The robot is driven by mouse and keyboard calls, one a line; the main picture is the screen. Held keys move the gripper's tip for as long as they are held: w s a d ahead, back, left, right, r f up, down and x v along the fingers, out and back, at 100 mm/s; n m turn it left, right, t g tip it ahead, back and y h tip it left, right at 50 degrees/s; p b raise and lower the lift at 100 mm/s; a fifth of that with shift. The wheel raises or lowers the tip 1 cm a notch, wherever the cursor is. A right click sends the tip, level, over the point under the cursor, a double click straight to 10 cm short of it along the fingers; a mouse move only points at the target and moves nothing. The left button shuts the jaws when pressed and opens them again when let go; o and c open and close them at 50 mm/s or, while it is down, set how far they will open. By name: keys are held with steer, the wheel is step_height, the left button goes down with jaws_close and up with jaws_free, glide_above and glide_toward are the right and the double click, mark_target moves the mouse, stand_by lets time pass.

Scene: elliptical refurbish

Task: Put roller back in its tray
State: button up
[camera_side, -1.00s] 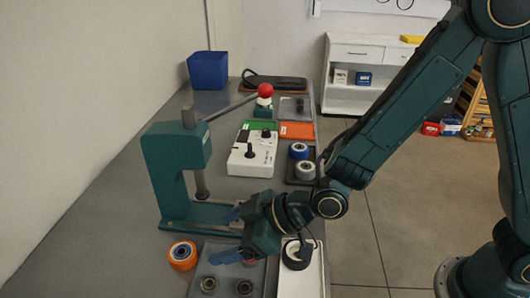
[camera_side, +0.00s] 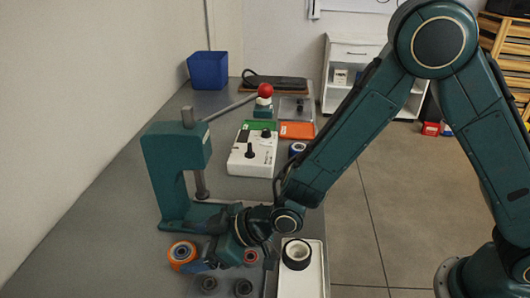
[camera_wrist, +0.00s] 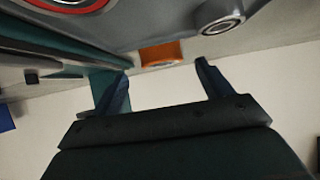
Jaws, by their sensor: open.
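An orange roller (camera_side: 182,253) with a blue and metal core stands on the grey table, left of the front grey tray, in the side view. In the wrist view its orange face (camera_wrist: 160,53) shows beyond the fingertips, in the gap between them. My gripper (camera_side: 196,250) is low beside the roller, its fingers apart and pointing at it. In the wrist view my gripper (camera_wrist: 162,74) is open with nothing between the fingers. Whether a finger touches the roller cannot be told. A blue roller (camera_side: 297,148) shows further back; the dark tray around it is mostly hidden by my arm.
The teal press (camera_side: 172,180) stands close behind my gripper. The front grey tray (camera_side: 225,292) holds several ring parts under my gripper. A white tray (camera_side: 312,284) with a black ring (camera_side: 297,254) is to its right. A white control box (camera_side: 251,152) stands behind.

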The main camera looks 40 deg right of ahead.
mark_target(180, 251)
steer(key=shift+x, duration=2.55)
steer(key=shift+s+a, duration=0.1)
steer(key=shift+s, duration=0.05)
steer(key=c, duration=1.1)
steer(key=shift+c, duration=0.2)
steer(key=shift+r, duration=0.2)
step_height(180, 251, up, 20)
steer(key=shift+f, duration=0.1)
